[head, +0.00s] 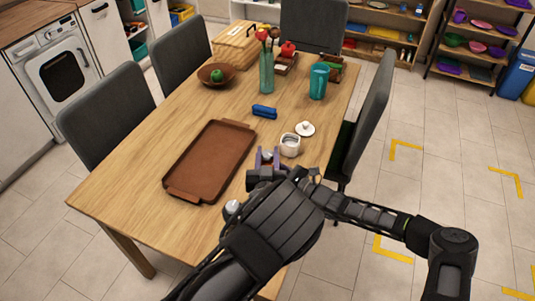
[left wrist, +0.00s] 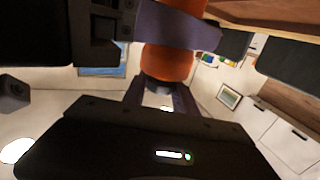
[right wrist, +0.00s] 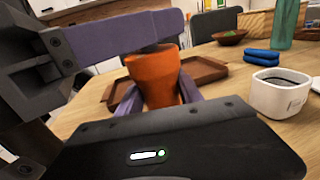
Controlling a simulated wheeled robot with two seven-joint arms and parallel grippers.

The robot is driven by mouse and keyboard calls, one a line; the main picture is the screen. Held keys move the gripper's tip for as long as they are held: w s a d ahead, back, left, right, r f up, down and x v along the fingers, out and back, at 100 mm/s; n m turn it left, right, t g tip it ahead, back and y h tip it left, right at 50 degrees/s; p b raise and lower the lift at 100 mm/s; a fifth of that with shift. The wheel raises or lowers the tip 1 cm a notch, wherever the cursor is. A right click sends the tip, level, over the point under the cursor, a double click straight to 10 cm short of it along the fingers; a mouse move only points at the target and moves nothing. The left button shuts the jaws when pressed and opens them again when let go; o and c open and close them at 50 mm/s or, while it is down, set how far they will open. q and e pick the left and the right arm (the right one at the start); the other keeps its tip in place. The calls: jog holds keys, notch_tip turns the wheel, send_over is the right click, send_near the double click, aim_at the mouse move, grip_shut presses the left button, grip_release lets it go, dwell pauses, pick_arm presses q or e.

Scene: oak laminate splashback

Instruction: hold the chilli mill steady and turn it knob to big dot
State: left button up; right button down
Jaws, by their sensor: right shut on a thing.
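The chilli mill has an orange body, seen in the right wrist view (right wrist: 155,78) and in the left wrist view (left wrist: 167,63). My right gripper (right wrist: 158,100) is shut on the orange body, a purple finger on each side. My left gripper (head: 267,160) shows at the table's near right edge in the head view. In the left wrist view its purple fingers (left wrist: 163,100) stand apart around the greyish knob end of the mill; contact is not clear. The dots are not readable. My arm hides most of the mill in the head view.
A white pot (head: 290,146) stands close beside the grippers, its lid (head: 305,129) behind it. A brown tray (head: 211,160) lies to the left. A blue cloth-like item (head: 264,112), a teal jug (head: 318,82) and a vase (head: 266,75) are farther back. A chair (head: 365,120) stands at right.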

aim_at(267, 153)
pick_arm(q)
jog(key=o, duration=0.5)
jog(key=shift+r, duration=0.15)
notch_tip(267, 153, up, 10)
jog(key=shift+f, duration=0.1)
dwell(0.4)
